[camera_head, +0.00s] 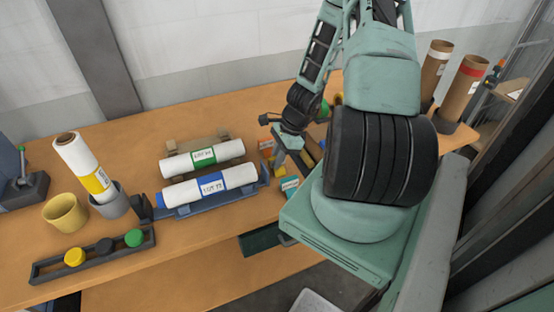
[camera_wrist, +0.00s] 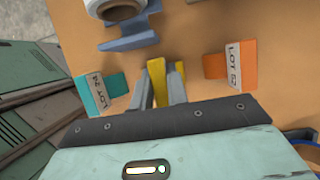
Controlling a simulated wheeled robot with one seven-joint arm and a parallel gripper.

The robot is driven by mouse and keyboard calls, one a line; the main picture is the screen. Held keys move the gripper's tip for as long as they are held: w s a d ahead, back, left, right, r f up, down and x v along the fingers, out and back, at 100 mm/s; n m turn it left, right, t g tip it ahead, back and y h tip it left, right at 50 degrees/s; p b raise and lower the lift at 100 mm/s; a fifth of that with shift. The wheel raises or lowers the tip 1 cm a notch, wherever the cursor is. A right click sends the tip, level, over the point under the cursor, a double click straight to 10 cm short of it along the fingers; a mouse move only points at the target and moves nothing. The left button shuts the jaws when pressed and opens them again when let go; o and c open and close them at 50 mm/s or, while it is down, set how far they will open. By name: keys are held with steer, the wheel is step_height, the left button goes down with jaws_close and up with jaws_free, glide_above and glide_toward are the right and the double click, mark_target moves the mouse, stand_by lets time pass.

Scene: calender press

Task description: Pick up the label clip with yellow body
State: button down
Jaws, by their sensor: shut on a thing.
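The yellow label clip (camera_wrist: 157,82) shows in the wrist view, standing between the two fingers of my gripper (camera_wrist: 161,90). The fingers are shut on its yellow body. Its label face is not readable from here. A teal clip marked LOT (camera_wrist: 90,95) lies to the left of the fingers, and an orange clip marked LOT (camera_wrist: 232,66) lies to the right, both apart from the gripper. In the head view my gripper (camera_head: 284,160) is low over the right part of the table, partly hidden by my arm. I cannot tell there whether the clip is clear of the table.
White rolls with a green band (camera_head: 204,157) and a blue band (camera_head: 211,186) lie on cradles left of my gripper. A tray with colored caps (camera_head: 105,252), a yellow cup (camera_head: 65,213) and an upright roll (camera_head: 75,153) stand farther left. Brown tubes (camera_head: 465,85) stand at right.

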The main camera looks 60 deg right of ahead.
step_height(320, 180, up, 10)
steer(key=shift+f+b, duration=0.1)
steer(key=shift+b, duration=0.4)
steer(key=shift+f, duration=0.1)
stand_by(0.4)
